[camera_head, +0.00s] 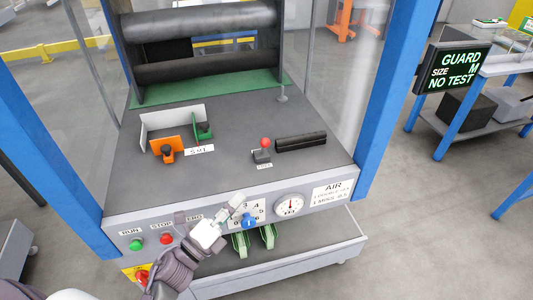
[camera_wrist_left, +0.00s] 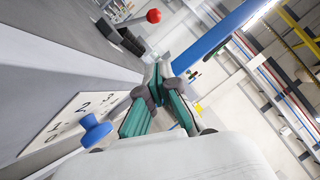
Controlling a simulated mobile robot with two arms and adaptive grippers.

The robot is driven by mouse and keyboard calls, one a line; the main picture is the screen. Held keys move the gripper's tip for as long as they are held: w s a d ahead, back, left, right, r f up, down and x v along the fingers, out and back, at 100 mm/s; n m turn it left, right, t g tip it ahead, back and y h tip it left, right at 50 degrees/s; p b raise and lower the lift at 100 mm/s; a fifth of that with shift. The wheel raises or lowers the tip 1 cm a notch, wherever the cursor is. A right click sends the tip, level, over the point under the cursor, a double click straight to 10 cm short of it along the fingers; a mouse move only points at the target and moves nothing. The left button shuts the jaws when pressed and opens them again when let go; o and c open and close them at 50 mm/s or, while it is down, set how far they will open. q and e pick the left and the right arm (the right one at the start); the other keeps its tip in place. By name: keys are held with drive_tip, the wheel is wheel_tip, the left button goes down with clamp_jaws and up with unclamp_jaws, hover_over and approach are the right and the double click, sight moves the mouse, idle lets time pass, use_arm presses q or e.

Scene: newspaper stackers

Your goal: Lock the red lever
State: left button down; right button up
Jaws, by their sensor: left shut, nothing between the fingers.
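The red lever has a red ball knob (camera_head: 265,142) on a short stem, rising from a small dark base (camera_head: 262,156) on the grey machine top. In the left wrist view the red knob (camera_wrist_left: 153,16) shows at the upper middle, beyond the fingers. My left gripper (camera_head: 239,202) is shut and empty. It is in front of the machine's front panel, below and to the left of the lever and apart from it. Its closed green-sided fingers (camera_wrist_left: 158,75) show in the left wrist view. My right gripper is not in view.
A black bar (camera_head: 301,140) lies right of the lever. Orange (camera_head: 163,148) and green (camera_head: 204,130) guides stand to the left. A blue dial knob (camera_head: 249,222) is close to my left gripper. A gauge (camera_head: 289,205) and blue posts (camera_head: 392,90) flank the space.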

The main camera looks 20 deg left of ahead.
sight(264, 148)
use_arm(q)
drive_tip(key=p+x, duration=0.2)
drive_tip(key=x, duration=0.8)
drive_tip(key=shift+w+r, duration=0.15)
drive_tip(key=shift+r, duration=0.05)
drive_tip(key=shift+w+a+r+p, duration=0.25)
drive_tip(key=shift+w+a, duration=0.05)
drive_tip(key=shift+w, duration=0.15)
drive_tip(key=shift+w+a+r+p, duration=0.25)
drive_tip(key=shift+w, duration=0.25)
drive_tip(key=shift+w+a+r, duration=0.15)
drive_tip(key=shift+w+a, duration=0.1)
drive_tip(key=shift+w, duration=0.25)
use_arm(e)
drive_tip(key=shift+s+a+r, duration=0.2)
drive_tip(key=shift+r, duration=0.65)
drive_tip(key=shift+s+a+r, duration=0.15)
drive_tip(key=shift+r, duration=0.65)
